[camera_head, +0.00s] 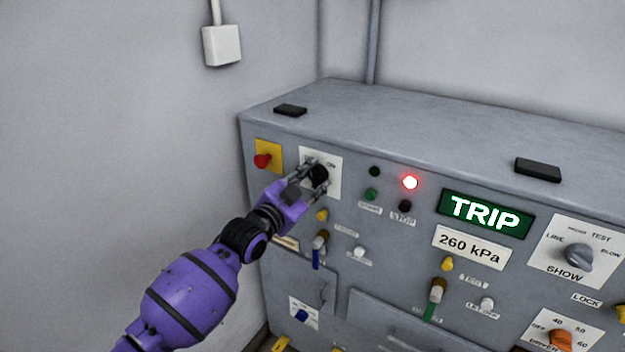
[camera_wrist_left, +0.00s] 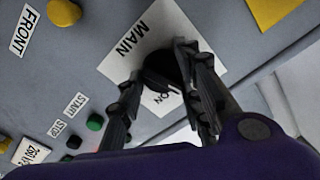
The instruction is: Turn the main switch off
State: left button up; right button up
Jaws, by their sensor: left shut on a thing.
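The main switch is a black rotary knob (camera_head: 319,174) on a white plate (camera_head: 334,163) at the upper left of the grey panel. In the left wrist view the knob (camera_wrist_left: 160,72) sits on the white plate marked "MAIN" (camera_wrist_left: 130,38), with "ON" lettering partly visible beside it. My left gripper (camera_head: 315,175) reaches it from the lower left and is shut on the knob, a finger on each side; the fingers (camera_wrist_left: 160,85) also show in the left wrist view. The fingers hide part of the knob and plate, so its exact setting is hard to read. My right gripper is not in view.
A red button on a yellow plate (camera_head: 262,160) is just left of the switch. Green and black buttons (camera_head: 371,194), a lit red lamp (camera_head: 410,182) and a green "TRIP" display (camera_head: 486,213) are to the right. A yellow knob (camera_head: 321,214) sits below.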

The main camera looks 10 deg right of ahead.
pick_arm(q)
jog(key=n, duration=0.2)
jog(key=f+n, duration=0.1)
jog(key=shift+s+d, duration=0.15)
jog(key=shift+s, duration=0.1)
jog(key=shift+r+n, duration=0.1)
jog(key=shift+n, duration=1.4)
jog(key=shift+d, duration=0.1)
jog(key=o, duration=0.8)
jog(key=shift+r, duration=0.1)
jog(key=shift+o, duration=1.1)
jog(key=shift+s, duration=0.1)
jog(key=shift+r, duration=0.1)
jog(key=shift+w+r, duration=0.15)
jog(key=shift+w, duration=0.05)
